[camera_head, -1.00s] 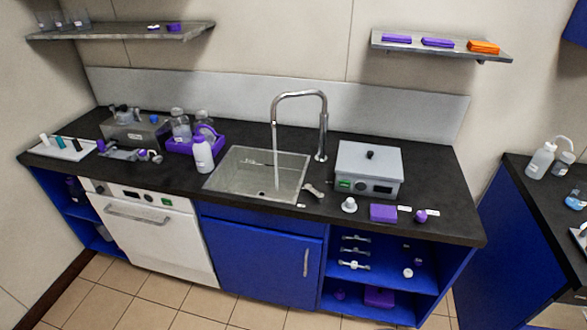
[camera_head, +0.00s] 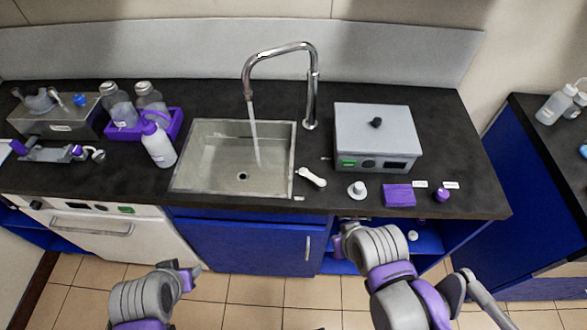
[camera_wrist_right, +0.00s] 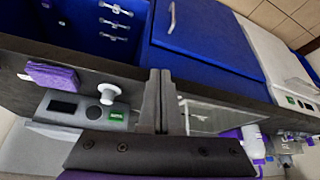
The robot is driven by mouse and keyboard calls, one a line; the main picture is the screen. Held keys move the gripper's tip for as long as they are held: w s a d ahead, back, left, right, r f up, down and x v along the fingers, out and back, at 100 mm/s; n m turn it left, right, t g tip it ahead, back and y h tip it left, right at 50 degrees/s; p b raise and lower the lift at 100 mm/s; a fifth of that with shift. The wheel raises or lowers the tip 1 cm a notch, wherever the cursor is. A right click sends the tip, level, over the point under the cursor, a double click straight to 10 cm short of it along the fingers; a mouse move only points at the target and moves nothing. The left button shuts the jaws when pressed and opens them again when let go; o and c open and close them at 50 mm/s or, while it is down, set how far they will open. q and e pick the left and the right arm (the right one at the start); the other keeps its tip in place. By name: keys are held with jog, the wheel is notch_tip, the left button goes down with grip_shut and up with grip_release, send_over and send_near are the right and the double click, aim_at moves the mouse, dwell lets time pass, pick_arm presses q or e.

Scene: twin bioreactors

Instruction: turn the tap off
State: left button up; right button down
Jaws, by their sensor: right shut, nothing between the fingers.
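The chrome gooseneck tap (camera_head: 311,95) stands behind the sink's right rear corner. A stream of water (camera_head: 255,135) runs from its spout into the grey sink (camera_head: 205,165). A small pale lever-like piece (camera_head: 312,177) lies at the sink's front right corner; I cannot tell if it is the tap's handle. My right gripper (camera_head: 340,240) is in front of the counter, below the tap and apart from it. In the right wrist view its fingers (camera_wrist_right: 160,75) are together and empty. My left gripper (camera_head: 188,272) is low in front of the white appliance; its fingers are not clear.
A grey lidded box (camera_head: 377,140) stands right of the tap. A white knob-shaped piece (camera_head: 357,190) and a purple block (camera_head: 398,196) sit before it. Left of the sink are a white bottle (camera_head: 158,147) and a purple tray (camera_head: 175,124) with bottles. The counter's front edge lies before both arms.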

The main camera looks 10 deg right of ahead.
aim_at(313, 180)
pick_arm(q)
notch_tip(313, 180, down, 8)
jog(key=s+b, duration=0.2)
jog(key=b, duration=0.4)
jog(key=shift+r+b, duration=0.25)
jog(key=shift+b, duration=0.05)
pick_arm(e)
jog(key=w+a+r+n+h, duration=0.2)
jog(key=w+a+n, duration=0.4)
jog(key=n, duration=0.7)
jog(key=w+a+r+n+h, duration=0.1)
jog(key=w+a+n+h, duration=0.4)
jog(key=n, duration=0.7)
jog(key=shift+w+a+r+n, duration=0.4)
jog(key=shift+w+a, duration=0.65)
jog(key=shift+a, duration=0.2)
jog(key=b+x, duration=0.1)
jog(key=x, duration=0.9)
jog(key=shift+w+d, duration=0.1)
pick_arm(q)
jog(key=shift+f, duration=0.35)
pick_arm(e)
jog(key=shift+w+d, duration=1.25)
jog(key=shift+d, duration=0.25)
pick_arm(q)
jog(key=shift+w, duration=0.15)
pick_arm(e)
jog(key=shift+w+m, duration=0.15)
jog(key=shift+m, duration=0.15)
